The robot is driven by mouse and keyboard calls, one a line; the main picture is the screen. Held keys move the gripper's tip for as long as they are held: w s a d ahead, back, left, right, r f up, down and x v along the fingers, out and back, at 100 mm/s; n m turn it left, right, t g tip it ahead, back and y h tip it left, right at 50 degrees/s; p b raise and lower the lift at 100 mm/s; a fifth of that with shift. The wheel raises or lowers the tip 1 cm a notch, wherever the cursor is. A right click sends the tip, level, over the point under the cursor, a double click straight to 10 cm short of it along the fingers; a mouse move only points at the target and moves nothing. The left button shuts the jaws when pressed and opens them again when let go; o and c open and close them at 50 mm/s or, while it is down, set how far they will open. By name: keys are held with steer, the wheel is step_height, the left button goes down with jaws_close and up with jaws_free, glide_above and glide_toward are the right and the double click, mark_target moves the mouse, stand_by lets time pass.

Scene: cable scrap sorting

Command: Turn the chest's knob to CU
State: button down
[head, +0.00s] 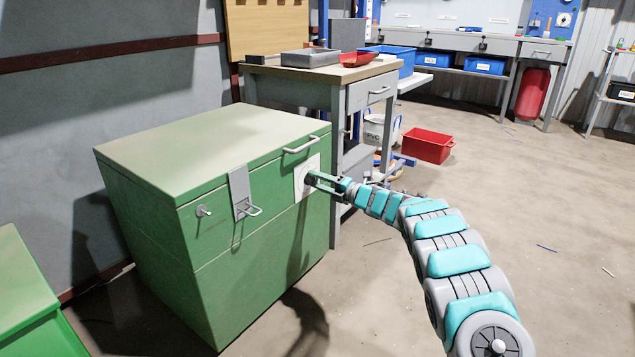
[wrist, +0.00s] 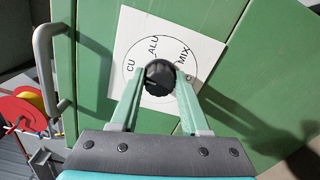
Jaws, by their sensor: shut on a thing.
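The green chest (head: 243,240) stands at the left with its lid closed. A white dial plate (head: 299,187) is on its front, right of the latch. In the wrist view the plate (wrist: 204,55) carries the labels CU, ALU and MIX, left to right around a circle. The black round knob (wrist: 160,73) sits at its centre. My gripper (head: 313,179) is at the knob, and in the wrist view its fingers (wrist: 161,80) are shut on the knob from both sides. A faint light line shows at the knob's left; I cannot tell surely which label it points to.
The chest has a lid handle (head: 300,145), a hanging latch (head: 241,195) and a small peg (head: 204,211). A workbench (head: 335,75) stands behind it. A red crate (head: 428,146) is on the floor. The floor at the right is mostly clear.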

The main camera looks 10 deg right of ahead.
steer(key=shift+a+f+n, duration=0.1)
steer(key=shift+n, duration=0.2)
steer(key=shift+c, duration=1.9)
jaws_free()
steer(key=v, duration=0.8)
steer(key=shift+p, duration=0.35)
